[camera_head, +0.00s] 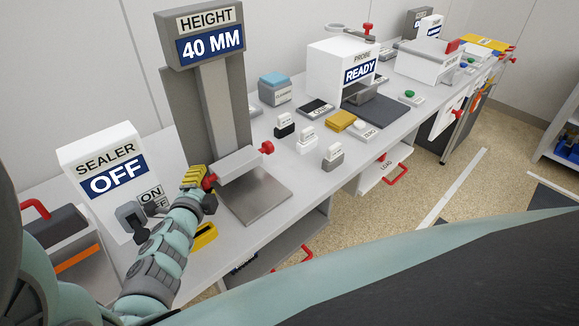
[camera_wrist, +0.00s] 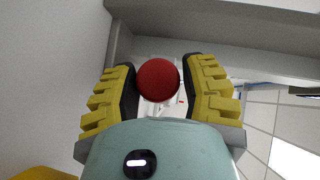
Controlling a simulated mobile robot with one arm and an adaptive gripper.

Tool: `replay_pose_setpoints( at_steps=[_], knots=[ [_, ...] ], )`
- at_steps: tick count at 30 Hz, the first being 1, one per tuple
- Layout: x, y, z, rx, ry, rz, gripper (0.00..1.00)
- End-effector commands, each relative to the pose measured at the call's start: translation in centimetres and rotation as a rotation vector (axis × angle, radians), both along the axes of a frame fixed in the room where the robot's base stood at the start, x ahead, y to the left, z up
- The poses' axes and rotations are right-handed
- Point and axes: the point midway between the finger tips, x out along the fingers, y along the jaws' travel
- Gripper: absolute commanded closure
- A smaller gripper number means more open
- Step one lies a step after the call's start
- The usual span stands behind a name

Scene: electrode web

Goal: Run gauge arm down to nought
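The height gauge stands at the left of the bench, its display (camera_head: 210,43) reading 40 MM above a grey column (camera_head: 220,105). The gauge arm (camera_head: 238,163) is a light block on the column, raised above the grey base plate (camera_head: 255,196). It has a red knob (camera_head: 267,147) on its right and another red knob (camera_head: 208,181) on its left. My gripper (camera_head: 196,180) is at the left knob. In the wrist view the red knob (camera_wrist: 158,80) sits between the two yellow-padded fingers of my gripper (camera_wrist: 160,95). Contact on both sides is hard to tell.
A sealer (camera_head: 105,175) reading OFF stands left of the gauge, close to my arm. A probe unit (camera_head: 343,65) reading READY is further right. Small labelled blocks (camera_head: 307,138) stand right of the base plate. Bench drawers with red handles are below.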

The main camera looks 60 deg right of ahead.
Motion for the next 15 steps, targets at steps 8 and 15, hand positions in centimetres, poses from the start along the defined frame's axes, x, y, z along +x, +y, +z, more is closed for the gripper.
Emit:
replay_pose_setpoints(
  at_steps=[8, 15],
  knots=[
    [0.01, 0.03, 0.0, -0.001, 0.001, 0.0, 0.3],
    [-0.03, 0.01, 0.02, 0.0, 0.0, -0.001, 0.3]
  ],
)
